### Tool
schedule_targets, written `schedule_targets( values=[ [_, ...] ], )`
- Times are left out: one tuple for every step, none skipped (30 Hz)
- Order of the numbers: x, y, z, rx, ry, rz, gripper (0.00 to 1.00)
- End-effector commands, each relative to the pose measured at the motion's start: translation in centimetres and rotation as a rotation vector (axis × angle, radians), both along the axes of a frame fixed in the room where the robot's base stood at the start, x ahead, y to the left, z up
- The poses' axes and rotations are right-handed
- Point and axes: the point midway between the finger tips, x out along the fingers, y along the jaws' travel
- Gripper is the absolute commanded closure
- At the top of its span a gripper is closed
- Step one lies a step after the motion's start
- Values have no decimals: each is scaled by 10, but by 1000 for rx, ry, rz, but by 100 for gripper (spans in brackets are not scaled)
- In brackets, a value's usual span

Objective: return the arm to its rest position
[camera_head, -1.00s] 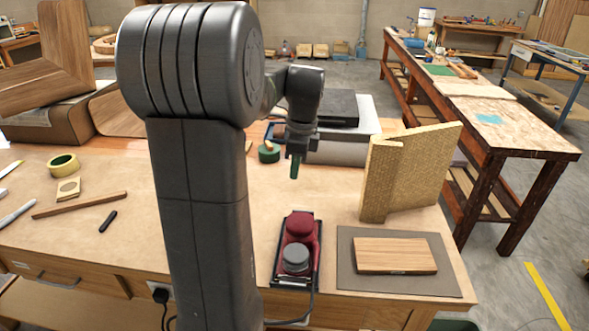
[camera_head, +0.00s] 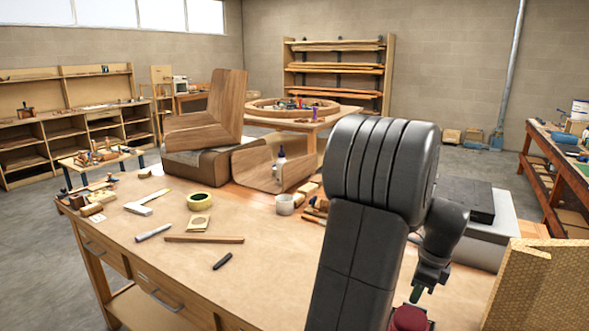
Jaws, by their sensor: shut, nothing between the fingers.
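My gripper (camera_head: 416,293) is at the end of my dark grey arm, at the lower right, in front of the grey-topped box.
A cork-like angled panel (camera_head: 540,285) stands at the right. A black slab (camera_head: 461,198) lies on a white box (camera_head: 485,240) behind the gripper. Bent wood pieces (camera_head: 210,125), yellow tape (camera_head: 202,201) and a wooden strip (camera_head: 204,239) occupy the left. The bench's front left is mostly clear.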

Motion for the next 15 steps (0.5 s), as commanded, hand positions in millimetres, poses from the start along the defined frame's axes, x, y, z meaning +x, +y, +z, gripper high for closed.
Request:
schedule_targets(
  values=[
    [2, 0, -6, 4, -6, 0, 100],
    [3, 1, -6, 8, -8, 0, 100],
    [4, 2, -6, 13, -13, -2, 100],
    [5, 2, -6, 16, -16, -1, 100],
    [5, 3, -6, 20, -18, -1, 100],
    [6, 4, -5, 24, -20, -1, 100],
    [6, 2, 6, 22, -23, -1, 100],
    [5, 1, 15, 21, -22, -1, 100],
    [4, 0, 23, 22, -22, -2, 100],
    [4, -1, 29, 22, -21, -2, 100],
    [3, -2, 34, 22, -22, -2, 100],
    [2, -3, 41, 23, -21, -2, 100],
    [2, -4, 45, 23, -21, -2, 100],
    [2, -4, 49, 24, -20, -2, 100],
    [1, -5, 54, 24, -20, -2, 100]
  ],
)
